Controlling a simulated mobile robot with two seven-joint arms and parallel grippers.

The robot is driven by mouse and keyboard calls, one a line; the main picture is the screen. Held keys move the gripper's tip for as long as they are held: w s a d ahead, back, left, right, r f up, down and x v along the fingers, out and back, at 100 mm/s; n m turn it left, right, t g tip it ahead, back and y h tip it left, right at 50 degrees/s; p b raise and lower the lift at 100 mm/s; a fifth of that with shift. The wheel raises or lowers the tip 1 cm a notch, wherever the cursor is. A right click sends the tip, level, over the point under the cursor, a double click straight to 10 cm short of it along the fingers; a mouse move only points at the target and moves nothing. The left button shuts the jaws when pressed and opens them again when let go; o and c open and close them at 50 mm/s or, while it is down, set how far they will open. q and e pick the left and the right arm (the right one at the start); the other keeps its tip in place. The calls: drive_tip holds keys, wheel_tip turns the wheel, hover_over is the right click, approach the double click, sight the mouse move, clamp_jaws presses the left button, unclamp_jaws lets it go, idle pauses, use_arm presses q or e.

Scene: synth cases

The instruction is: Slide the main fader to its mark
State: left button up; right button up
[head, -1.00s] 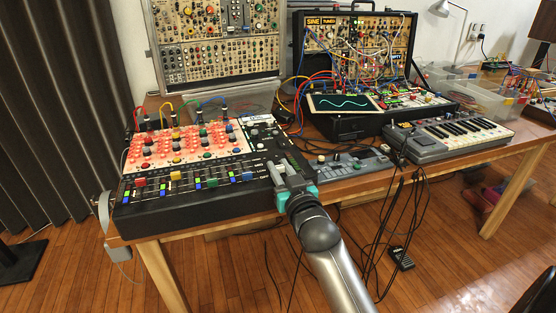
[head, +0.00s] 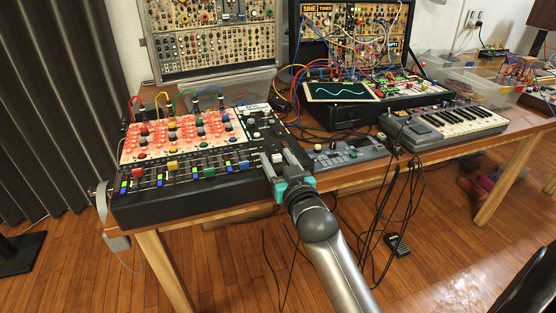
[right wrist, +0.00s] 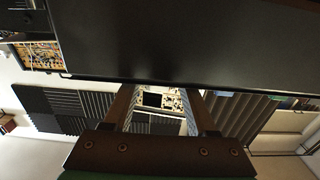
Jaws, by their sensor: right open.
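The mixer (head: 180,199) is a black console with a pink knob panel at the left end of the table. Red, yellow, green and blue fader caps line its front. My right gripper (head: 279,160) is open at the mixer's right end, its grey fingers pointing away from me over the dark strip there. A pale cap (head: 277,157) shows between the fingers; I cannot tell whether it is the main fader or whether they touch it. The fader's mark cannot be made out. The right wrist view shows the open fingers (right wrist: 160,92) below a large dark surface. My left gripper is not in view.
A small grey unit (head: 348,157) sits close to the right of my gripper. Beyond it stand a keyboard (head: 455,125) and a patched synth case (head: 350,40). Black cables (head: 385,200) hang off the table's front edge. Patch cables arch over the mixer's back.

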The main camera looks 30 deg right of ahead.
drive_tip(key=shift+s, duration=0.3)
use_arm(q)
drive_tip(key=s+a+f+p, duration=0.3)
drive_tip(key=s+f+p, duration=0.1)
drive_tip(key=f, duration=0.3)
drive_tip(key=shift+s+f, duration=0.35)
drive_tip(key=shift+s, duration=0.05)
use_arm(e)
drive_tip(key=v, duration=1.4)
drive_tip(key=shift+s, duration=0.3)
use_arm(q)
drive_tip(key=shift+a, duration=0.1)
use_arm(e)
drive_tip(key=shift+a+f, duration=0.1)
